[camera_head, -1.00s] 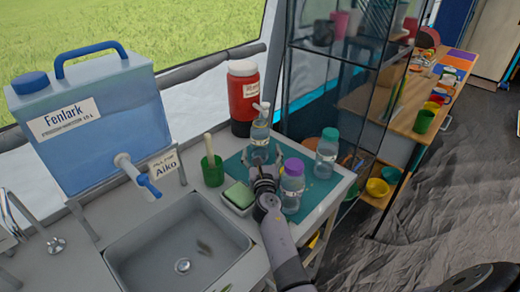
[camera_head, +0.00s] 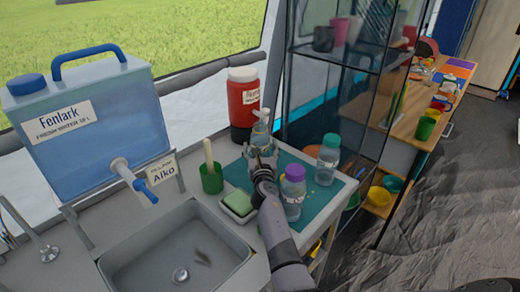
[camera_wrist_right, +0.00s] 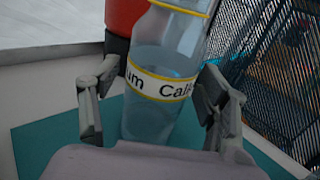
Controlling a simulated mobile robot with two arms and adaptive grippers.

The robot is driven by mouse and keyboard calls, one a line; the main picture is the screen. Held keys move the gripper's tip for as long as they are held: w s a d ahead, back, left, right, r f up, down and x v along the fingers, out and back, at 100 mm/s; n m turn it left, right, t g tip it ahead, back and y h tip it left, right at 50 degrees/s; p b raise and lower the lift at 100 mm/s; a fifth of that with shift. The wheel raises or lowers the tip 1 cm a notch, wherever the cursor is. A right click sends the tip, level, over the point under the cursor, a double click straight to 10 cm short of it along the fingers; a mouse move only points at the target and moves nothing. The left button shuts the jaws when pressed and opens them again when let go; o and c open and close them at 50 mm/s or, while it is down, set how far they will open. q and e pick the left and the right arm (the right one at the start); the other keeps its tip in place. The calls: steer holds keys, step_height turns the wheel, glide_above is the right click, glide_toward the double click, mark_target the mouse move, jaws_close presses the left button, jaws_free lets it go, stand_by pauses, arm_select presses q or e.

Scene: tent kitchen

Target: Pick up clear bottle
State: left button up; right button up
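The clear bottle (camera_head: 261,133) stands upright at the back of a teal mat (camera_head: 326,195) on the counter beside the sink. In the right wrist view the bottle (camera_wrist_right: 165,75) has a label with yellow edges and bluish liquid low inside. My right gripper (camera_head: 263,157) is at the near side of the bottle. In the right wrist view its fingers (camera_wrist_right: 152,100) are spread wide, one on each side of the bottle. A gap shows by the left finger; contact at the right one is hard to tell. My left gripper is not in view.
A purple-capped bottle (camera_head: 292,193) stands close right of my right arm, and a teal-capped bottle (camera_head: 327,160) farther right. A green cup (camera_head: 211,178) and sponge dish (camera_head: 238,206) are on the left. A red jug (camera_head: 243,100) stands behind. A glass cabinet (camera_head: 335,95) is to the right.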

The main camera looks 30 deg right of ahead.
steer(key=c, duration=1.1)
steer(key=shift+r, duration=0.2)
